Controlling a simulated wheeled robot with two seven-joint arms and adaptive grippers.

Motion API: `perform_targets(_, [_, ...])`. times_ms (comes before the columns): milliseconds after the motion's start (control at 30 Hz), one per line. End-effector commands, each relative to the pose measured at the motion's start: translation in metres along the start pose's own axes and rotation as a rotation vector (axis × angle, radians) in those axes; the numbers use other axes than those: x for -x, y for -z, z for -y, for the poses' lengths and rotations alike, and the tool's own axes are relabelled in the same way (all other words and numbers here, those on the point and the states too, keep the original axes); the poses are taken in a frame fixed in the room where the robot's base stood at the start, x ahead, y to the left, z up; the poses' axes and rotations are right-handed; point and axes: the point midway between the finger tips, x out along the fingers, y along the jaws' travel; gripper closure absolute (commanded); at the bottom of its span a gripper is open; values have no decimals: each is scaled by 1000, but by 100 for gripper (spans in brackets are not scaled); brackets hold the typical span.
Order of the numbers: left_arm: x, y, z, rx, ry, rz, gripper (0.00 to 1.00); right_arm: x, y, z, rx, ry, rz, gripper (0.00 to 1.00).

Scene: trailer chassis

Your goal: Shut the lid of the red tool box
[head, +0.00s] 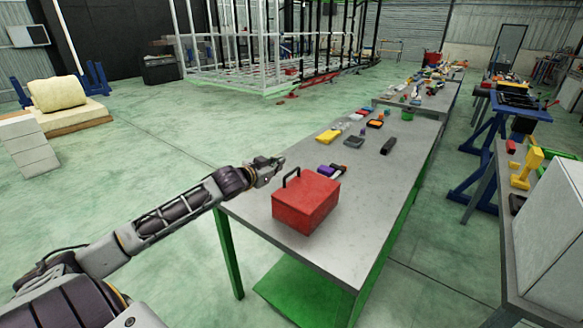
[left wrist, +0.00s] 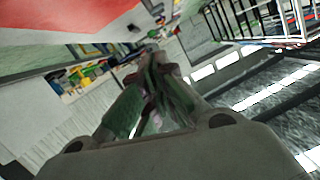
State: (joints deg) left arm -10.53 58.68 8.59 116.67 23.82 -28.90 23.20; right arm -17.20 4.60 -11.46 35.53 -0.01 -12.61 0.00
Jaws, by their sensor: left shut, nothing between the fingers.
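The red tool box (head: 304,203) sits near the front end of the grey metal table. Its lid (head: 308,190) lies flat on top, with no gap that I can make out. My left gripper (head: 277,163) is shut and empty, just beyond the box's far left side, close to the handle. In the left wrist view its fingers (left wrist: 153,62) are together, and a red surface of the tool box (left wrist: 65,14) fills the upper left. My right gripper is not in view.
The table (head: 355,235) has green legs and a bare area right of the box. A purple item (head: 325,169), a yellow item (head: 328,136) and a black item (head: 388,146) lie behind the box. Open floor (head: 150,185) lies to the left.

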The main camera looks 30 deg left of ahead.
Motion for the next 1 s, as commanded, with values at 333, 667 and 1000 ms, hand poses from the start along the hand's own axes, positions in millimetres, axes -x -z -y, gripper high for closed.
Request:
perform_targets(333, [-8, 0, 1, 1, 1, -1, 100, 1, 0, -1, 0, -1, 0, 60])
perform_targets(667, [-23, 1, 0, 0, 1, -1, 100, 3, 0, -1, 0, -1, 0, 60])
perform_targets(1000, [-39, 1, 1, 2, 1, -1, 100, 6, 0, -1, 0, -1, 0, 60])
